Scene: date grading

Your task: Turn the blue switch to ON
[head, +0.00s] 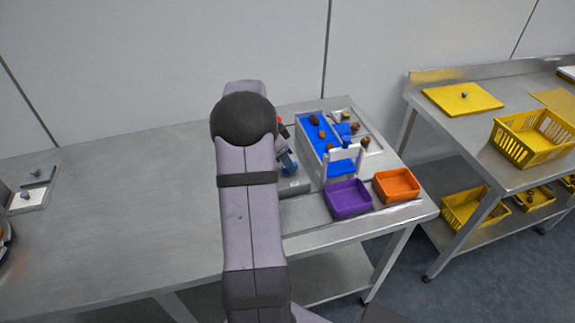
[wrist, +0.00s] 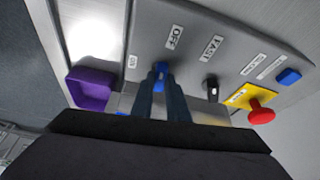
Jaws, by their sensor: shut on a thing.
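The blue switch (wrist: 160,68) is on a grey control panel (wrist: 137,17) in the wrist view, near the ON and OFF labels. My gripper (wrist: 163,78) has its dark fingers closed on the blue switch. The fingers hide much of it, so I cannot tell which label it points to. The ON label lies to its left and the OFF label above it, slightly right. In the head view my gripper (head: 288,163) is down at the panel, and my arm hides much of the panel.
A black knob (wrist: 210,87) and a red button (wrist: 261,115) on a yellow plate are right of the switch. A blue button (wrist: 288,76) is farther right. A purple bin (head: 348,199), an orange bin (head: 396,185) and a blue conveyor (head: 312,134) are close by. The table's left is mostly clear.

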